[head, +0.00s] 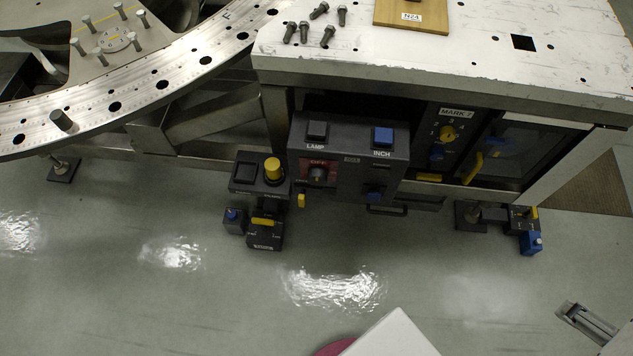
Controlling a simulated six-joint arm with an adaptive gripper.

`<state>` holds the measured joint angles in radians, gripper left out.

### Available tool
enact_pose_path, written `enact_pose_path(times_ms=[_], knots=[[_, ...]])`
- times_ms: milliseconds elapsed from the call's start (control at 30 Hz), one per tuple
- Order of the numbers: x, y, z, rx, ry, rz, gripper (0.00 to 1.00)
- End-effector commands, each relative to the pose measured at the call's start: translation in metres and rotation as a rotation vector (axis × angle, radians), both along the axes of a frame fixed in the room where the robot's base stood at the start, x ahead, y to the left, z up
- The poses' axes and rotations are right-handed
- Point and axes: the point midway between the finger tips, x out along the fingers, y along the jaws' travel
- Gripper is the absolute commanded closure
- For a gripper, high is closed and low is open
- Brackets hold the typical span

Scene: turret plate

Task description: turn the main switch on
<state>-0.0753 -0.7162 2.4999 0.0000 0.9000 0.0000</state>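A dark control box (350,150) is fixed below the front edge of the white table. On its left half is a red plate (303,166) marked OFF, with a dark rotary knob (318,176) on it. This looks like the main switch; its label is too small to read surely, and I cannot tell the knob's exact setting. A black LAMP button (316,131) sits above it. A blue INCH button (383,136) is at the upper right, with a small dark-blue control (374,193) below.
Left of the box are a yellow knob (272,170) and a lower box with a yellow handle (264,221). Bolts (304,32) and a wooden block (411,16) lie above. The floor in front is clear.

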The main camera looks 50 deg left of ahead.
Motion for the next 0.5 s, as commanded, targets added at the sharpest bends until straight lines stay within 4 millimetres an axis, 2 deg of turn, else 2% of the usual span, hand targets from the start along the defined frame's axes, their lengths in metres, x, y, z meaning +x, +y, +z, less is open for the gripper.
enact_pose_path(times_ms=[500], knots=[[0.001,0.061,-0.057,-0.046,0.258,0.248,0.44]])
